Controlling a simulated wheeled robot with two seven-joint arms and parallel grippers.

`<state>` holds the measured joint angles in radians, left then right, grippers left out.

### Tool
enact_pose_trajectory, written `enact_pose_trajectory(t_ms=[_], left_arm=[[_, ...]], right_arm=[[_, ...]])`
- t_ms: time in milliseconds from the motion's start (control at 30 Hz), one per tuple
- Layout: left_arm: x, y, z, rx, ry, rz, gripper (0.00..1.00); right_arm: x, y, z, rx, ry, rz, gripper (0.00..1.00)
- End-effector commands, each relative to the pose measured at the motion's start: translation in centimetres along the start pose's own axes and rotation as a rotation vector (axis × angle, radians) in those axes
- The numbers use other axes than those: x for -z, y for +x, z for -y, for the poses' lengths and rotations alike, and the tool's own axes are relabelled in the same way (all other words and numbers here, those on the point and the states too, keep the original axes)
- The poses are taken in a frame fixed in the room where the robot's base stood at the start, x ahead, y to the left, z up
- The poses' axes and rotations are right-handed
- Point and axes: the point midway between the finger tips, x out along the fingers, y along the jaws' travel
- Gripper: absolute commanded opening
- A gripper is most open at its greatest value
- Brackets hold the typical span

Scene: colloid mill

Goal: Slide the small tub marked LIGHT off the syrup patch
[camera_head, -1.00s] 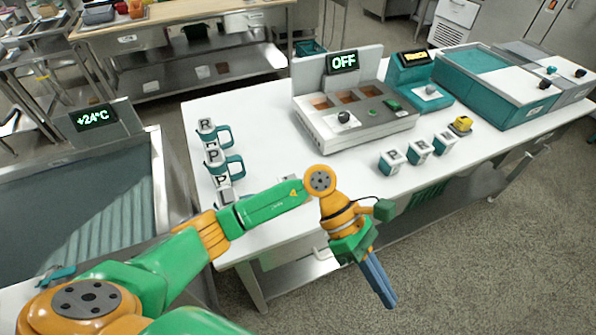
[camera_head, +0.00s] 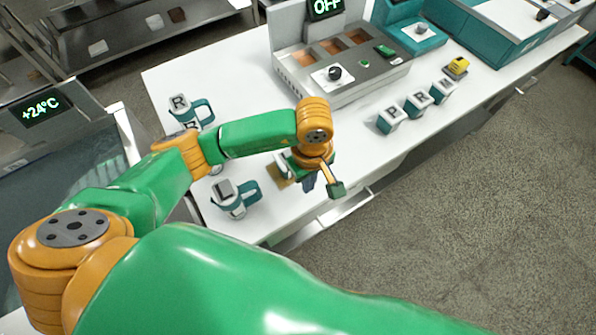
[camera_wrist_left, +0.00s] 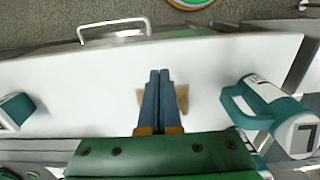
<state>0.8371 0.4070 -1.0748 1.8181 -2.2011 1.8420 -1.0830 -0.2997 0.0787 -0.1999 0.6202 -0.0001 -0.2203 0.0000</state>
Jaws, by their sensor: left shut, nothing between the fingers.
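My left gripper (camera_head: 308,184) points down over the front part of the white table, its blue fingers together with nothing between them. In the left wrist view the shut fingers (camera_wrist_left: 157,78) lie in front of a brown patch (camera_wrist_left: 181,97), which shows on both sides of them. In the head view part of this brown patch (camera_head: 281,172) shows beside the gripper. I cannot make out a tub marked LIGHT in either view; the gripper and forearm cover part of the table there. My right gripper is not in view.
White mugs with teal handles stand left of the gripper, the nearest one (camera_head: 232,197) close by; a mug (camera_wrist_left: 270,105) shows in the wrist view. Several small lettered cubes (camera_head: 391,118) and a yellow-topped block (camera_head: 456,67) stand right. The mill unit (camera_head: 335,75) reads OFF.

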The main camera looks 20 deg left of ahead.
Motion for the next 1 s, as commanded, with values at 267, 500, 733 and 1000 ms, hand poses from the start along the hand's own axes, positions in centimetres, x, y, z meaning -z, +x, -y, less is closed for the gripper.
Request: enact_pose_trajectory(t_ms=[267,500,733,1000], left_arm=[[1.8,3.4,0.1,0.002,-0.004,-0.001,0.0],[3.9,3.7,0.1,0.002,-0.001,0.001,0.0],[4.0,3.8,0.0,0.0,0.0,0.001,0.0],[6.2,4.5,0.0,0.001,-0.003,-0.005,0.0]], right_arm=[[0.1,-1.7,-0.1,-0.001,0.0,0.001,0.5],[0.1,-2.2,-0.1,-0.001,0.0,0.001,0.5],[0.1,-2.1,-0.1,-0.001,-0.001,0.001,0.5],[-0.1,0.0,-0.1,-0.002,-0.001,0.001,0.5]])
